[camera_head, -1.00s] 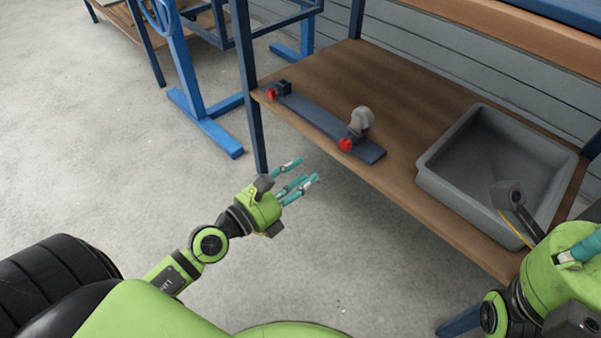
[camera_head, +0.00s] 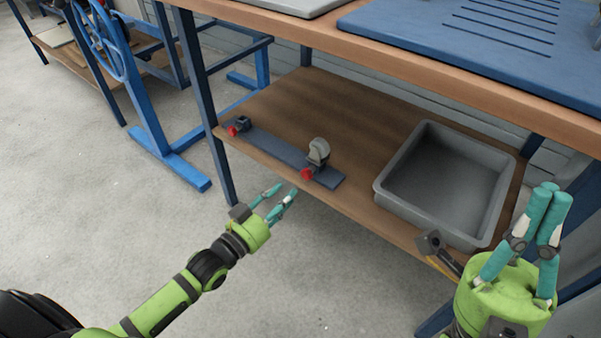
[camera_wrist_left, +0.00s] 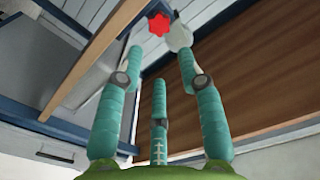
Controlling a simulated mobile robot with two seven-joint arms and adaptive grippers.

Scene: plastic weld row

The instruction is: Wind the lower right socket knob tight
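A dark blue-grey strip (camera_head: 270,147) lies along the front of the lower wooden shelf. At its right end stands a pale grey rounded piece (camera_head: 319,151), with a red knob (camera_head: 307,174) facing the front. In the left wrist view this red star-shaped knob (camera_wrist_left: 159,24) is ahead of the fingers, beside the pale piece (camera_wrist_left: 180,37). A smaller red knob (camera_head: 238,130) with a dark block is at the strip's left end. My left gripper (camera_head: 284,192) is open and empty, below and left of the right knob, apart from it. My right gripper (camera_head: 550,195) is shut and empty, fingers upward.
A grey bin (camera_head: 390,190) stands on the lower shelf (camera_head: 365,127), right of the strip. A blue bench leg (camera_head: 205,120) stands left of the strip. The floor in front is clear.

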